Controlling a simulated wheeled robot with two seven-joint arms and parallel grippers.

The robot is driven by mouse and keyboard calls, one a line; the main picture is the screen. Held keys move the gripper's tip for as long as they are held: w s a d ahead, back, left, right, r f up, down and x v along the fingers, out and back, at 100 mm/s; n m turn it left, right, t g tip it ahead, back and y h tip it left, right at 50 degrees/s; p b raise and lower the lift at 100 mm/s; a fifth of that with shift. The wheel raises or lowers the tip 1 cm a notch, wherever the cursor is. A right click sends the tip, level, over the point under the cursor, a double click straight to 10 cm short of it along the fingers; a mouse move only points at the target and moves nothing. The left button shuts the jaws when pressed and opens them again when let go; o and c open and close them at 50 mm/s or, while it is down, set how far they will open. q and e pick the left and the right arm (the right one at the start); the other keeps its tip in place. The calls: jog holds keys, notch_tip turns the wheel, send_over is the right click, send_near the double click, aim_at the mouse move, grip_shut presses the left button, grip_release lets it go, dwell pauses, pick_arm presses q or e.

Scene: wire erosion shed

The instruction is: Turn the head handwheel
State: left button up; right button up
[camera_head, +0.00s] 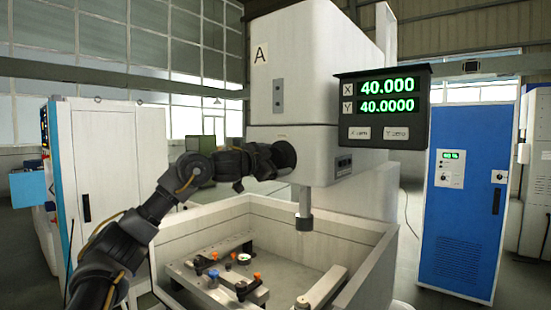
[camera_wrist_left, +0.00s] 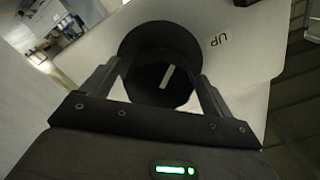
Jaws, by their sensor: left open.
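The head handwheel (camera_wrist_left: 150,37) is a dark round wheel on the pale machine head, with a faceted black knob (camera_wrist_left: 165,85) that carries a white line. In the head view the dark handwheel (camera_head: 286,154) shows on the left side of the machine head, partly hidden by my gripper. My left gripper (camera_head: 266,158) reaches it from the left. In the left wrist view my left gripper (camera_wrist_left: 157,76) is open, with one finger on each side of the knob. Pale gaps show between the knob and both fingers. Whether they touch it cannot be told. My right gripper is out of view.
The label "UP" (camera_wrist_left: 217,40) is on the head beside the wheel. Below is a walled work tank (camera_head: 210,225) with clamps and bars inside. A blue cabinet (camera_head: 466,210) stands at right, a white one (camera_head: 112,165) at left.

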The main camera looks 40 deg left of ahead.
pick_arm(q)
jog(key=shift+w, duration=0.15)
jog(key=c, duration=0.8)
jog(key=shift+d, duration=0.15)
jog(key=shift+c, duration=1)
jog(key=shift+m+p, duration=0.45)
jog(key=shift+m, duration=1.35)
jog(key=shift+m+p, duration=0.55)
jog(key=shift+m, duration=1.55)
jog(key=o, duration=1)
